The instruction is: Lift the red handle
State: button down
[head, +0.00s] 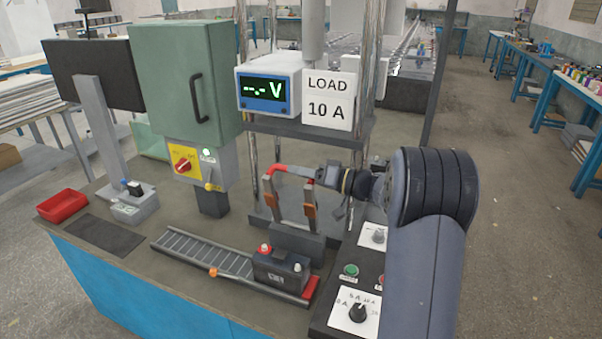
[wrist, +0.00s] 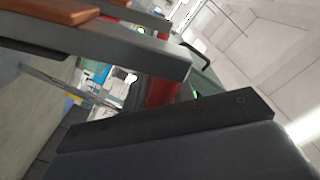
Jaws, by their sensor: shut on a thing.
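The red handle (head: 277,169) is the crossbar on top of a frame with two grey arms and orange-brown blocks, above the bench. The frame stands upright on a dark base (head: 297,241). My gripper (head: 296,173) reaches in from the right and is shut on the handle, with a grey finger covering its middle. In the wrist view the red handle (wrist: 161,86) shows between a grey frame arm (wrist: 140,47) and my dark finger (wrist: 170,125). The far side of the grip is hidden.
A dark battery (head: 281,272) sits at the right end of a roller track (head: 205,253). A control panel (head: 357,309) with knobs is at the front right. A voltmeter (head: 268,84) showing dashes and a LOAD 10 A sign (head: 328,98) stand above. A red tray (head: 62,206) is at left.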

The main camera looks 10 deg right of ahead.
jog(key=shift+f, duration=0.3)
jog(key=shift+w+d+f+b, duration=0.25)
jog(key=shift+w+d+b, duration=0.15)
jog(key=shift+b, duration=0.4)
jog(key=shift+w+d+r+b, duration=0.15)
jog(key=shift+w+d+b, duration=0.2)
jog(key=shift+w+b, duration=0.2)
jog(key=c, duration=1.4)
grip_release()
jog(key=shift+w+d, duration=0.15)
jog(key=shift+o, duration=0.2)
